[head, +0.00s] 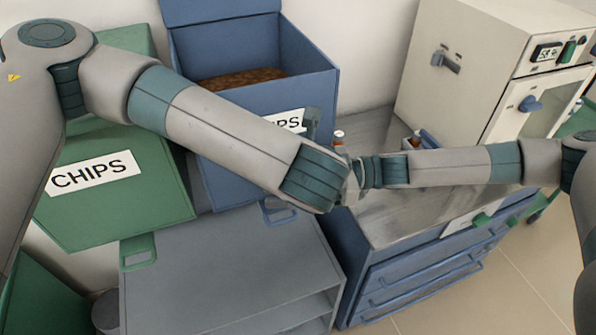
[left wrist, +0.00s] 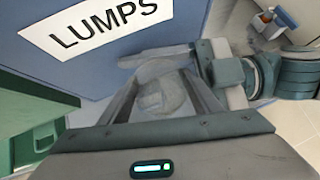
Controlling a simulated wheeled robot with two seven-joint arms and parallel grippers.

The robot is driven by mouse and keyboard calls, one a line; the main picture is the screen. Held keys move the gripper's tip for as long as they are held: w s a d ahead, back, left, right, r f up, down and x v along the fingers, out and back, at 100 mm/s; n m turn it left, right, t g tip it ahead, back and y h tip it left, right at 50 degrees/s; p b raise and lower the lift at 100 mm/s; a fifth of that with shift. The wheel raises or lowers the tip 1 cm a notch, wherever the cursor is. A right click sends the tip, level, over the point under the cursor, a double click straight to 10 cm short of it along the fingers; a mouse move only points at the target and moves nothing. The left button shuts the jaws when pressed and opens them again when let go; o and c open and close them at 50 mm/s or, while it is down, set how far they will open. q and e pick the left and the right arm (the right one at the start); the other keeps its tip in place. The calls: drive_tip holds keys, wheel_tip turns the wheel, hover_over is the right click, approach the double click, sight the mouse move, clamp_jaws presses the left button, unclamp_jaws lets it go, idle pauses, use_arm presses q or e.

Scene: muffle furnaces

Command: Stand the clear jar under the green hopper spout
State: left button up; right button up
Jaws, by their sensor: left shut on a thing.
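The clear jar (left wrist: 165,95) is between the fingers of my left gripper (left wrist: 168,90) in the left wrist view, and the gripper is shut on it.
A blue hopper (head: 320,85) labelled LUMPS stands behind my arms, its blue spout (head: 278,211) low in front. A grey shelf unit (head: 215,270) is below the spouts. A blue drawer cabinet (head: 420,262) with a metal top and a cream furnace (head: 470,70) are at right.

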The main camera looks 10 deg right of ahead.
drive_tip(key=shift+d, duration=0.15)
drive_tip(key=d, duration=1.1)
drive_tip(key=shift+s+d, duration=0.4)
